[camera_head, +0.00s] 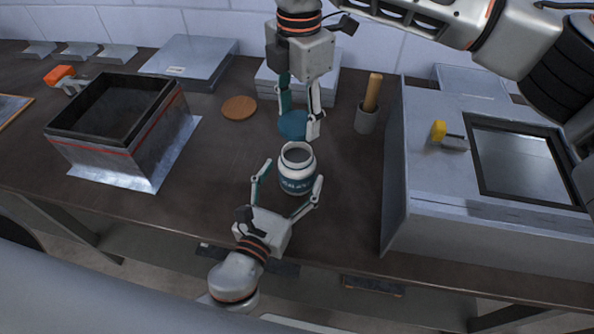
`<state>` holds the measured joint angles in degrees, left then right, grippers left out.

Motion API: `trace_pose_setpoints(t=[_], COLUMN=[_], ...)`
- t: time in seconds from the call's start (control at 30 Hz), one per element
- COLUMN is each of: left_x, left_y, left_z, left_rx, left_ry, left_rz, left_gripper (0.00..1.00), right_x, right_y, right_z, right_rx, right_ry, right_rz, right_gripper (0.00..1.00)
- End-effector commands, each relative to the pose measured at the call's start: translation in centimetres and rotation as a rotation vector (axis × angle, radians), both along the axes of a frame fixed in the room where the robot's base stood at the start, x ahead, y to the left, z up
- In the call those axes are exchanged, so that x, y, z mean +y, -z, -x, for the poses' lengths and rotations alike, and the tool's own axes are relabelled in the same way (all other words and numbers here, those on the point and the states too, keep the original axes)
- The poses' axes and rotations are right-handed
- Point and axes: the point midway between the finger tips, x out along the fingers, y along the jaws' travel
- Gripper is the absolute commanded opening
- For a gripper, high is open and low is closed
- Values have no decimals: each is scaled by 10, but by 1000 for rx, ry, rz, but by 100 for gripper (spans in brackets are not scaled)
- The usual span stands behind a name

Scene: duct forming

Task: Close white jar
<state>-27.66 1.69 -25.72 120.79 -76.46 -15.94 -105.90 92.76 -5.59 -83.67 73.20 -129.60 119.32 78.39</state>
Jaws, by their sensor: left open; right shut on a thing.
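The white jar (297,184) stands upright on the dark worktop, with a teal label band and an open mouth facing up. My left gripper (291,176) is open, with its fingers on either side of the jar; I cannot tell whether they touch it. My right gripper (300,122) points down behind the jar and is shut on a round teal lid (293,125). The lid is apart from the jar's mouth, and its height above the worktop is hard to tell.
A cork disc (239,107), a grey cup (366,118) with a wooden handle, and flat metal boxes (188,60) stand behind. The worktop between the black box and jar is clear.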

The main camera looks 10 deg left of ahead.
Motion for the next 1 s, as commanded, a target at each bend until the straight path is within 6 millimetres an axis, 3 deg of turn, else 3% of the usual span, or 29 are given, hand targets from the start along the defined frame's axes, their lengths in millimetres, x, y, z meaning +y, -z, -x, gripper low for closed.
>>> trace_pose_setpoints(t=[0.23,0.63,0.87,1.0], left_x=[-5,-5,-5,-6], left_y=[-1,0,0,0], left_z=[-25,-30,-30,-30], left_rx=[-2,1,1,1], left_ry=[0,0,0,0], left_rz=[-1,0,0,1], left_gripper=[74,74,18,18], right_x=[0,0,0,0], right_y=[0,0,0,3], right_z=[0,0,0,0], right_rx=[0,0,0,0], right_ry=[0,0,0,0], right_rz=[0,0,0,0], right_gripper=[43,43,43,43])
